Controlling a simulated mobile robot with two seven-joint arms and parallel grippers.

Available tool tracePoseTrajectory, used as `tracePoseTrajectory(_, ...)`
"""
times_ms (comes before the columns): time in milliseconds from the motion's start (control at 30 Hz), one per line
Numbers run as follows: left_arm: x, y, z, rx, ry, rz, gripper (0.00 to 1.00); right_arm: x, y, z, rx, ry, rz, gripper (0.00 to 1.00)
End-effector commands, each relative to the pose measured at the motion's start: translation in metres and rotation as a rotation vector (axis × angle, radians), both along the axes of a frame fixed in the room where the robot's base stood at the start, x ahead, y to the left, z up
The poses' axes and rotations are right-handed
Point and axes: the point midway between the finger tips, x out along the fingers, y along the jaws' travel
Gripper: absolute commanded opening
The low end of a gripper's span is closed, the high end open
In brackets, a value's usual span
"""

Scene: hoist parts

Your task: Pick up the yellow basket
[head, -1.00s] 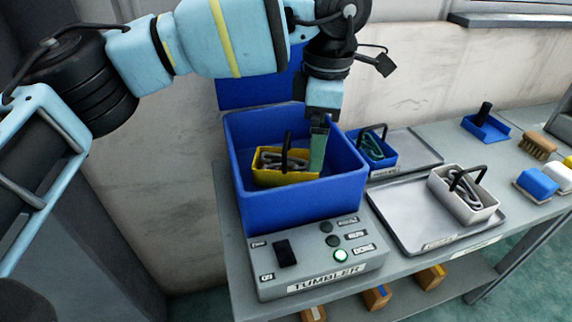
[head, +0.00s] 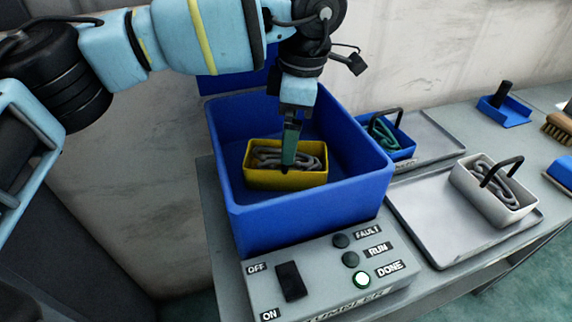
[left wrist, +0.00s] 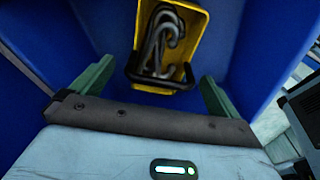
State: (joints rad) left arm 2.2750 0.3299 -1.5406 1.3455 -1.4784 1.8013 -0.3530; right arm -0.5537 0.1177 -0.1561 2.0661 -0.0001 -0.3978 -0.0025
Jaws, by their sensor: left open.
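The yellow basket (head: 287,181) stands inside the blue tumbler bin (head: 310,206) and holds grey hoist parts (head: 268,157). My left gripper (head: 288,166) points down over the basket's middle, and its fingers hide most of the basket handle in the head view. In the left wrist view, my left gripper (left wrist: 157,88) is open, with its green fingers spread wide. The basket (left wrist: 187,40) and its black handle (left wrist: 163,84) show in the gap between them; the fingers look clear of the handle. My right gripper is not in view.
The tumbler panel (head: 322,265) is in front of the bin, with its DONE lamp (head: 362,279) lit. To the right are a small blue basket (head: 400,151) and a white basket (head: 490,199) on metal trays. The bin's walls surround the yellow basket.

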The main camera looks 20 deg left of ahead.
Motion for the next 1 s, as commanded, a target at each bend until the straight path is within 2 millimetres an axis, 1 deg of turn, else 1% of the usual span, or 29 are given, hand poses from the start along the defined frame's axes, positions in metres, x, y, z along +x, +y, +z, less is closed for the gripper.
tracePoseTrajectory(33,0.0,0.0,-0.004,0.0,0.0,0.0,1.0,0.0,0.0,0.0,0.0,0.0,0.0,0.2)
tracePoseTrajectory(233,-0.001,0.001,-0.01,0.0,0.0,0.001,1.0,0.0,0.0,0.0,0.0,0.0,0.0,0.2)
tracePoseTrajectory(500,-0.004,0.004,-0.046,0.0,0.001,0.001,1.0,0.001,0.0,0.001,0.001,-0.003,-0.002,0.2)
tracePoseTrajectory(600,-0.004,0.005,-0.055,0.0,0.0,0.001,1.0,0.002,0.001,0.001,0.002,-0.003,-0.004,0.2)
tracePoseTrajectory(867,-0.004,0.005,-0.058,-0.001,0.0,0.002,1.0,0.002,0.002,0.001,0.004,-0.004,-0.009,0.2)
tracePoseTrajectory(900,-0.004,0.005,-0.058,-0.001,0.0,0.002,0.99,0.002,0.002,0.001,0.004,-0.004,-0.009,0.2)
tracePoseTrajectory(1000,-0.004,0.005,-0.057,-0.001,0.0,0.002,0.86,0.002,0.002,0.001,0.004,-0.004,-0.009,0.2)
